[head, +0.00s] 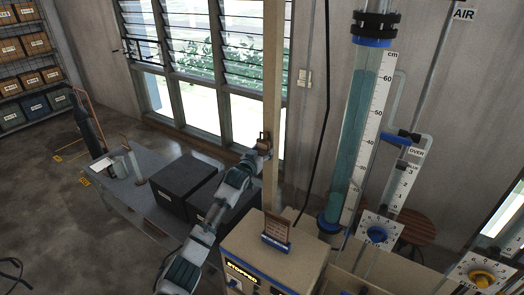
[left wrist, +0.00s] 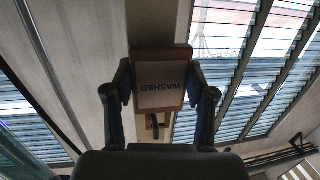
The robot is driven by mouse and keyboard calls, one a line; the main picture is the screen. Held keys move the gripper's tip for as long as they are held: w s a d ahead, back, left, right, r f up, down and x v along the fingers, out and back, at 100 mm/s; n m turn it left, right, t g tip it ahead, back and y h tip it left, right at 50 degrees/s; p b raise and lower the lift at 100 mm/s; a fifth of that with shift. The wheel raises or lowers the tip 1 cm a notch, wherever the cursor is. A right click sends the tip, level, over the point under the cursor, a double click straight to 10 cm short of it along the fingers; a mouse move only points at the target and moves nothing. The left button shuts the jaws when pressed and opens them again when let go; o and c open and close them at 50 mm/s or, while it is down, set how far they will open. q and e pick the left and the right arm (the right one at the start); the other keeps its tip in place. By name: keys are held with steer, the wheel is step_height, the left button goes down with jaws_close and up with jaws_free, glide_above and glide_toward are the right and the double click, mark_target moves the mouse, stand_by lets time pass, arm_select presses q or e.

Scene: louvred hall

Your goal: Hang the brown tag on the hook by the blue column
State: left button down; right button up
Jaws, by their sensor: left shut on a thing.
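My left gripper (head: 262,147) is raised at the beige post, in front of the window. It is shut on the brown tag (head: 264,137), which looks small in the head view. In the left wrist view the tag (left wrist: 161,61) sits between the two fingers (left wrist: 162,92), with a pale face reading WASHED upside down. Just below it in that view is a small brown piece with a dark peg (left wrist: 155,127); I cannot tell whether this is the hook or whether the tag touches it. The blue column (head: 356,130) is the liquid-filled tube right of the post.
The beige post (head: 273,75) stands close to my gripper. A beige machine (head: 246,240) with a brown card (head: 277,228) on top is below right. Dark boxes (head: 183,180) stand on a grey table (head: 127,182). Louvred windows (head: 190,45) are behind.

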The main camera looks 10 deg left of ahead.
arm_select(q)
steer(key=shift+f, duration=0.15)
steer(key=shift+f, duration=0.55)
stand_by(0.5)
steer(key=shift+c, duration=1.5)
jaws_free()
